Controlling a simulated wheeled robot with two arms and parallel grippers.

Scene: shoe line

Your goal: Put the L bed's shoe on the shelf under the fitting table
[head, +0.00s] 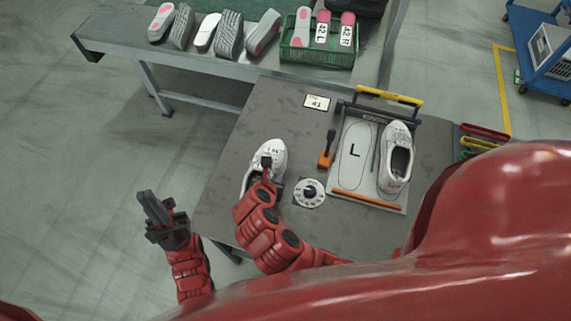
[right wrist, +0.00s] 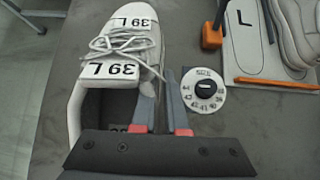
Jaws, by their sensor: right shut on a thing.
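A white laced shoe (head: 263,160) is at the left part of the grey fitting table (head: 235,195). In the right wrist view the shoe (right wrist: 124,45) carries labels reading "39 L". My right gripper (right wrist: 160,95) is shut on the shoe's side wall near the opening; its arm covers the heel in the head view. The L bed (head: 354,155), a pale sole outline marked L, is empty. Another white shoe (head: 396,160) lies on the bed beside it. My left gripper (head: 155,208) is left of the table over the floor, holding nothing visible; its finger gap is unclear. The shelf under the table is hidden.
A size dial (head: 309,192), an orange-handled tool (head: 327,150) and a size card (head: 317,102) lie on the table. Behind, a bench (head: 120,40) holds several soles and a green crate (head: 290,52). A blue cart (head: 535,50) stands at right. Floor at left is clear.

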